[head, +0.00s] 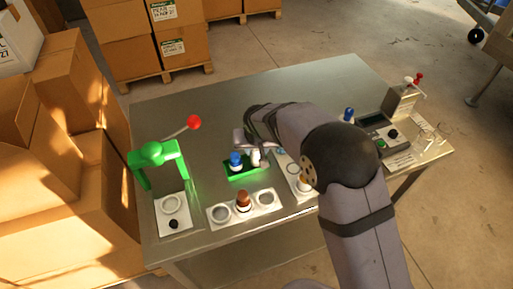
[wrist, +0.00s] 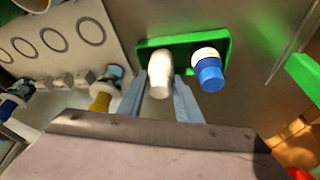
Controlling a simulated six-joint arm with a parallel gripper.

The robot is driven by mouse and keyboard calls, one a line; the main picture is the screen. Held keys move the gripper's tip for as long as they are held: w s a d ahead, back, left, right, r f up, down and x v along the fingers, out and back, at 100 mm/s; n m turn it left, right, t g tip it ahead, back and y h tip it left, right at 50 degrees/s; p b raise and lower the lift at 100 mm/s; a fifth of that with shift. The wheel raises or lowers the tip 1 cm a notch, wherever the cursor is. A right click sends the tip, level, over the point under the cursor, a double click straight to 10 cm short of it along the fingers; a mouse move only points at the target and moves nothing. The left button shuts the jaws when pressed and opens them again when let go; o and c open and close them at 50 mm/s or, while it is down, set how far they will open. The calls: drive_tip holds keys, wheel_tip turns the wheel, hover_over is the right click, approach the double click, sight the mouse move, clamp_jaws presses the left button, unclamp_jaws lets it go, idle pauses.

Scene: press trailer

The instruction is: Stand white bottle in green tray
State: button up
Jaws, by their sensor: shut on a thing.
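My gripper (wrist: 160,97) is shut on the white bottle (wrist: 160,75), one finger on each side of it. In the head view the white bottle (head: 256,157) is partly covered by my gripper and arm. The bottle looks upright and is at the left part of the green tray (wrist: 222,42) in the wrist view. I cannot tell whether its base touches the tray floor. The tray also shows on the table in the head view (head: 243,174). A blue-capped white bottle (wrist: 209,72) stands in the same tray, beside the held bottle and apart from it.
A green press (head: 158,155) with a red-knobbed lever (head: 193,122) stands left. A plate with ring marks holds a brown bottle (head: 243,201) in front. A yellow-capped bottle (wrist: 101,100) is near my gripper. A grey device (head: 400,102) stands right. The table's back left is clear.

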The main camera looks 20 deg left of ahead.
drive_tip(key=shift+f, duration=0.15)
drive_tip(key=shift+f, duration=0.15)
drive_tip(key=o, duration=1.2)
drive_tip(key=shift+s+r, duration=0.1)
drive_tip(key=shift+r, duration=0.5)
drive_tip(key=b+v, duration=0.3)
drive_tip(key=v, duration=0.8)
drive_tip(key=shift+s+d, duration=0.1)
drive_tip(key=shift+d, duration=0.05)
